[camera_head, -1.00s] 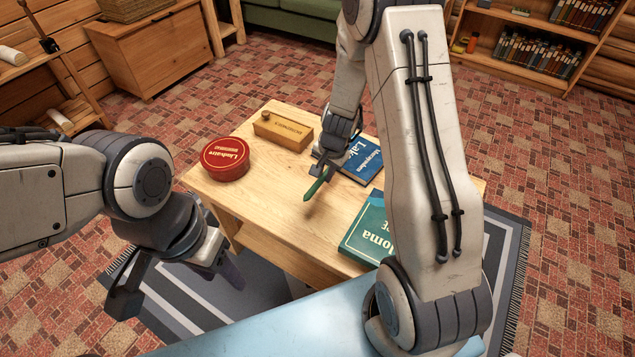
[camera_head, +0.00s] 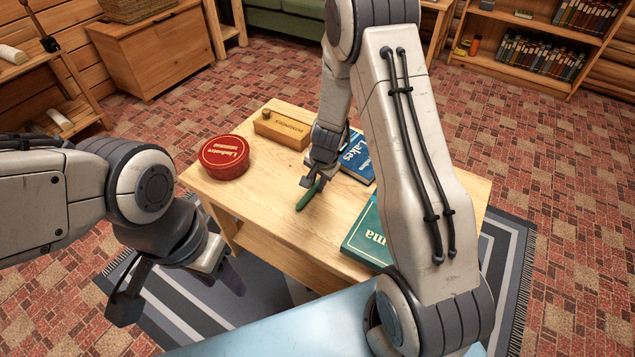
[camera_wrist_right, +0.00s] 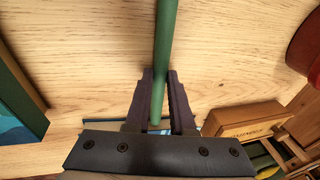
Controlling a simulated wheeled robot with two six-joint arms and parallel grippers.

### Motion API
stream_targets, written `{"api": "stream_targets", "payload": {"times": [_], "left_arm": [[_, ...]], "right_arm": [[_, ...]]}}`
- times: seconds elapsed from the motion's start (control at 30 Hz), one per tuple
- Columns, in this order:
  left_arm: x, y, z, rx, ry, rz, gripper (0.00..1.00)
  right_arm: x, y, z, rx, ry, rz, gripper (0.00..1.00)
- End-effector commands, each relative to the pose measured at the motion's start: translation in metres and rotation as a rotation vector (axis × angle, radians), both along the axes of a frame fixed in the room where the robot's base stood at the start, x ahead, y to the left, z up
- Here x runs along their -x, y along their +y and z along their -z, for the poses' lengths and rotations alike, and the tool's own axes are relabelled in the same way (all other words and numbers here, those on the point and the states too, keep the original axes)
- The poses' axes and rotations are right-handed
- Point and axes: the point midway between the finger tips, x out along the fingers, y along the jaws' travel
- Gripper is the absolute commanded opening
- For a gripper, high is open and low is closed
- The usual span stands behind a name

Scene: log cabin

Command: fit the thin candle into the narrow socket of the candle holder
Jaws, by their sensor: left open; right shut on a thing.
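The green thin candle (camera_head: 308,194) is in my right gripper (camera_head: 315,177), above the middle of the wooden table (camera_head: 270,220). In the right wrist view the fingers (camera_wrist_right: 160,76) are shut on the candle (camera_wrist_right: 168,30), which runs from between them to the top edge. In the head view the candle slants down and left. Whether its tip touches the table is unclear. My left gripper (camera_head: 178,293) is open and empty, left of the table's front. I cannot make out a candle holder in either view.
A red round tin (camera_head: 224,157) and a wooden box (camera_head: 283,130) stand at the table's left and back. A blue book (camera_head: 358,160) and a green box (camera_head: 369,237) lie on the right, partly behind my right arm. The table's middle and front left are clear.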

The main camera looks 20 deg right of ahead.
Motion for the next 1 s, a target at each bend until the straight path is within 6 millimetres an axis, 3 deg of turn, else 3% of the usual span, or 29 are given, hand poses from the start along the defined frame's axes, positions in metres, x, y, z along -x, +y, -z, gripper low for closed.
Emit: {"api": "stream_targets", "payload": {"times": [0.2, 0.23, 0.27, 0.77, 0.87, 1.0], "left_arm": [[0.000, 0.000, 0.009, 0.000, 0.000, 0.000, 0.50], [0.000, 0.000, 0.008, 0.000, 0.000, 0.000, 0.50], [0.000, 0.000, 0.007, 0.000, 0.000, 0.000, 0.50], [0.000, 0.000, 0.003, 0.000, 0.000, 0.000, 0.50], [0.000, 0.000, -0.008, 0.000, 0.000, 0.000, 0.50], [0.000, 0.000, -0.030, 0.000, 0.000, 0.000, 0.50]], "right_arm": [[0.000, 0.000, 0.009, 0.000, 0.000, 0.000, 0.00], [0.000, 0.000, 0.008, 0.001, 0.001, -0.001, 0.29], [0.000, 0.000, 0.008, 0.001, 0.001, -0.001, 0.34], [0.003, -0.001, 0.006, 0.001, 0.007, 0.001, 0.34], [0.003, -0.001, -0.006, 0.001, 0.007, 0.001, 0.34], [0.009, -0.001, -0.040, 0.000, 0.002, 0.000, 0.34]]}}
